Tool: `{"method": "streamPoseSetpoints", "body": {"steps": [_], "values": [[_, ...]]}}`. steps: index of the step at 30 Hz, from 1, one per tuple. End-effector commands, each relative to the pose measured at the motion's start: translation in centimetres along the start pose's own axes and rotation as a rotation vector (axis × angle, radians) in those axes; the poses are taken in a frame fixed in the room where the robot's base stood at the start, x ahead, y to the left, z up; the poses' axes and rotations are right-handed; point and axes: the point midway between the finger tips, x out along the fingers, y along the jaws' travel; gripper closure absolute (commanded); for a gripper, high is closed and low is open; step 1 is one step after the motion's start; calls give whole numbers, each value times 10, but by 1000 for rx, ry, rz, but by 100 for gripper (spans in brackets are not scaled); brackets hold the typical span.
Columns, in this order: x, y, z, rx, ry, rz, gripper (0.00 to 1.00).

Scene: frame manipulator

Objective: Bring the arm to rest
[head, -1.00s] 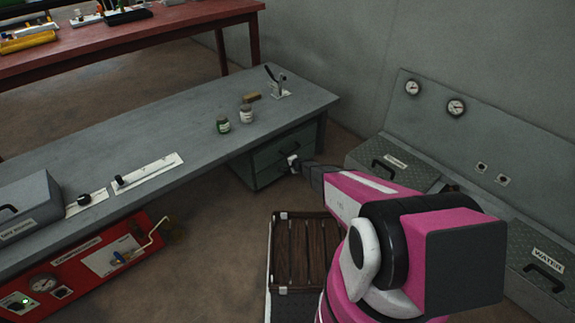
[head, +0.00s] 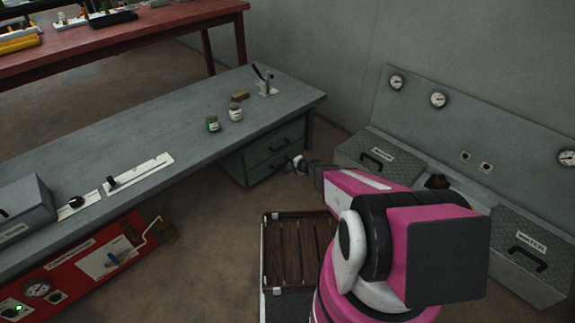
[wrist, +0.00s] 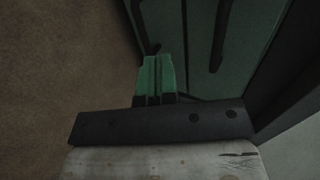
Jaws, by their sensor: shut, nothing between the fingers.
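My pink and black arm reaches forward in the head view. My gripper (head: 299,162) is at its far end, in front of the green drawer unit (head: 262,158) under the grey workbench. In the wrist view my gripper (wrist: 155,62) has its two fingers together with nothing between them. The dark green drawer fronts (wrist: 205,45) and their handles lie beyond the fingertips. I cannot tell whether the fingertips touch the drawer unit.
A slatted wooden crate (head: 297,250) stands left of my arm. Metal boxes (head: 378,158) line the right wall. Brown floor is open left of the crate.

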Motion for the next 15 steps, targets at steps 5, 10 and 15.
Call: {"method": "streamPoseSetpoints", "body": {"steps": [5, 10, 15], "values": [[-6, 0, 0, 0, 0, 0, 100], [-17, -11, 6, -29, -23, 5, 100], [-60, -50, 31, -147, -115, 43, 100]]}}
